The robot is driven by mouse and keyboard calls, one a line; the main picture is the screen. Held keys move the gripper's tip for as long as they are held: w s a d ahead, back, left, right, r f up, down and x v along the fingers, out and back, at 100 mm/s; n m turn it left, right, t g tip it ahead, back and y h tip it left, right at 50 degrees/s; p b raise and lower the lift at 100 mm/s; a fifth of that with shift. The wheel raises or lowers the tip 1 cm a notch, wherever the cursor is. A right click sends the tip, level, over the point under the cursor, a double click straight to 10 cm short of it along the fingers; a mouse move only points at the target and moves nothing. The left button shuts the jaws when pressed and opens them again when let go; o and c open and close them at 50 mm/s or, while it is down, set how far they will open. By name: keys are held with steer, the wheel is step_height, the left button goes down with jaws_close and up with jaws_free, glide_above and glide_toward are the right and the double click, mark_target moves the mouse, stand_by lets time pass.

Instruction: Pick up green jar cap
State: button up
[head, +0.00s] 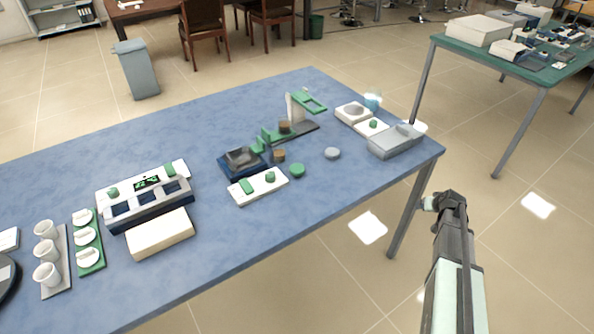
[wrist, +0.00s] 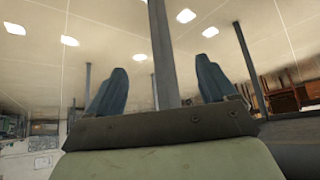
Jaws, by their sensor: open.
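A small round green cap (head: 297,170), which looks like the green jar cap, lies on the blue table in the head view. It sits just right of a white plate with green parts. My gripper (head: 430,202) is off the table's right front edge, well to the right of the cap and apart from it. In the wrist view my gripper (wrist: 160,78) shows two dark blue fingers spread wide with nothing held between them. The cap is not visible in the wrist view.
Near the cap are a white plate (head: 248,190), a small brown-topped jar (head: 279,156), a grey round lid (head: 332,153) and a green-and-grey stand (head: 296,108). A grey tray (head: 395,142) stands at the table's right end. The blue table's (head: 330,205) front right is clear.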

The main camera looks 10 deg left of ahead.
steer(key=w+d+r+t+h, duration=0.1)
steer(key=w+d+r+t, duration=0.1)
steer(key=w+d+r, duration=0.45)
steer(key=w+d+r+t, duration=0.1)
steer(key=w+r, duration=0.2)
steer(key=r, duration=0.6)
steer(key=w+a+r+n+y, duration=0.1)
steer(key=w+a+r+n, duration=0.2)
steer(key=a+r, duration=0.45)
steer(key=w+a+r+n+y, duration=0.25)
steer(key=a+r, duration=0.25)
steer(key=a, duration=0.5)
steer(key=n+g+h, duration=0.1)
steer(key=n+g, duration=0.9)
steer(key=n, duration=0.2)
glide_toward(297, 168)
steer(key=f, duration=0.2)
steer(key=a+f, duration=0.1)
steer(key=f, duration=0.5)
steer(key=shift+w+a+f, duration=0.15)
steer(key=shift+f, duration=0.1)
